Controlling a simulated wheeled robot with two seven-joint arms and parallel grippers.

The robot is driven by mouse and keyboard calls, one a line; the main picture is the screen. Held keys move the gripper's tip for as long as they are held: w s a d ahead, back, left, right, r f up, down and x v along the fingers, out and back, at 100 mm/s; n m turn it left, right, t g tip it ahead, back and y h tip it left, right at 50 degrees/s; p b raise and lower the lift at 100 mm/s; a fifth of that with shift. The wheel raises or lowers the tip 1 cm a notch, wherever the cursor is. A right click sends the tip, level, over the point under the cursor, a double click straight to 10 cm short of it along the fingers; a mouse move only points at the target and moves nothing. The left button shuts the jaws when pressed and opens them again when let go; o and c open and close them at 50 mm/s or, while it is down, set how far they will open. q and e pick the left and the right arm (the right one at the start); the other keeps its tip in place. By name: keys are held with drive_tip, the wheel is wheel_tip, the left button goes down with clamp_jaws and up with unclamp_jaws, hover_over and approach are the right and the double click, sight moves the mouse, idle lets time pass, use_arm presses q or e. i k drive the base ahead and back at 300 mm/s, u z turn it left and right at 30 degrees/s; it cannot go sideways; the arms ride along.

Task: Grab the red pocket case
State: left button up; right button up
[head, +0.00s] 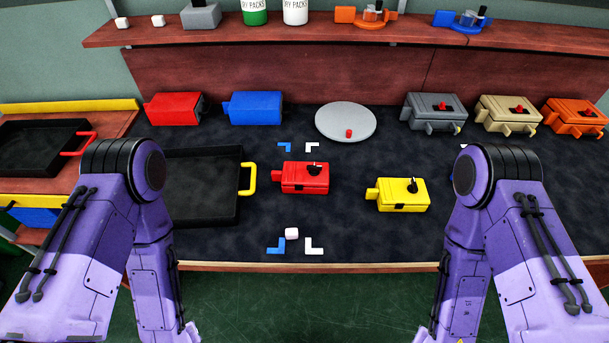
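A red case (305,177) with a black knob on its top and a small handle on its left end lies on the dark table mat near the middle of the head view. It stands apart from its neighbours. A second red box (174,108) with no knob in sight lies at the back left of the table. Which of the two is the pocket case I cannot tell for sure. My purple arms come in at the left and right and bend down at the table's front. Both grippers are below the picture and hidden.
A yellow case (402,195) lies right of the middle red case. A black tray (203,192) is to its left. Behind are a blue box (254,107), a grey disc (345,122) and grey, tan and orange cases.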

sight(294, 178)
drive_tip(key=k, duration=0.5)
drive_tip(key=z, duration=3.1)
drive_tip(key=k, duration=1.3)
drive_tip(key=u, duration=1.45)
drive_tip(key=i, duration=0.5)
